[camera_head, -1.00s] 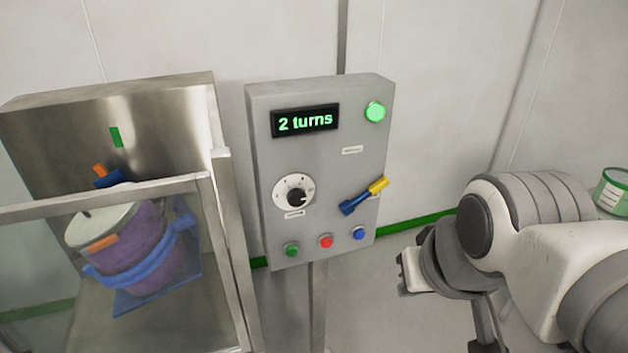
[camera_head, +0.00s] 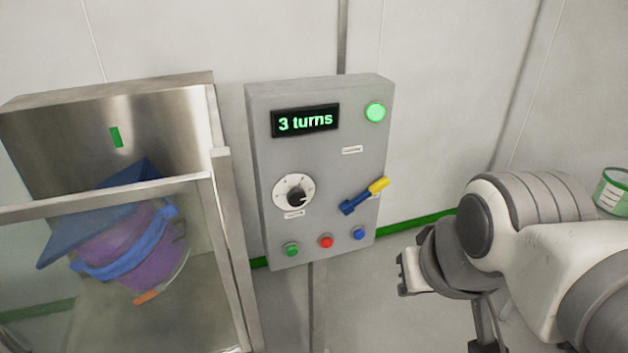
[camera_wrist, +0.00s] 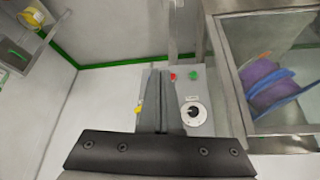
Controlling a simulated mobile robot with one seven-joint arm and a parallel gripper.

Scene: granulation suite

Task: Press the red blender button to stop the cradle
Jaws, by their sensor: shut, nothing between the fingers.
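The red button (camera_head: 326,241) is on the lower part of the grey control panel (camera_head: 270,160), between a green button (camera_head: 291,249) and a blue button (camera_head: 358,233). It also shows in the wrist view (camera_wrist: 173,76). The panel display (camera_head: 305,120) reads "3 turns" and a green lamp (camera_head: 375,112) is lit. The cradle (camera_head: 125,240), blue with a purple drum, is tilted behind the guard at left. My gripper (camera_wrist: 160,75) is shut and empty, its fingers covering part of the panel in the wrist view; in the head view its fingertips are not clearly seen.
A dial (camera_head: 293,192) and a blue-and-yellow lever (camera_head: 363,196) are on the same panel. The metal guard frame (camera_head: 232,250) stands left of the panel. A green-and-white container (camera_head: 612,192) is at the far right. Open floor lies right of the panel.

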